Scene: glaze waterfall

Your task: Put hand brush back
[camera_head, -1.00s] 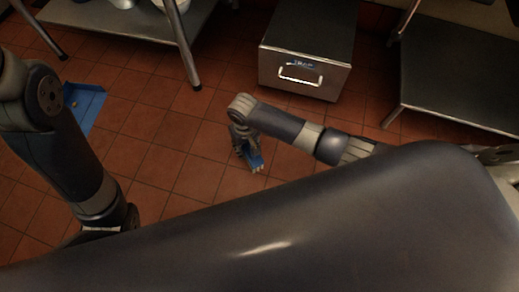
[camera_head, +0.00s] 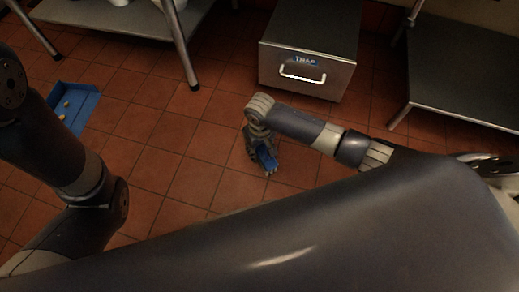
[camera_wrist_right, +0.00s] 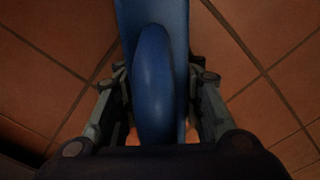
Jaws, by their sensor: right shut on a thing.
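The blue hand brush (camera_head: 266,158) is in my right gripper (camera_head: 262,150), low over the tiled floor in the middle of the head view. In the right wrist view the brush's blue body (camera_wrist_right: 155,85) lies between the two fingers of the right gripper (camera_wrist_right: 160,90), which are shut on it. Its bristles are mostly hidden. I cannot tell whether the brush touches the floor. My left arm comes in from the left of the head view, but its gripper is hidden.
A blue dustpan (camera_head: 78,108) with small yellowish bits lies on the floor at the left. A steel box labelled TRAP (camera_head: 308,55) stands at the back. Steel shelves stand at the back left (camera_head: 130,22) and right (camera_head: 465,75).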

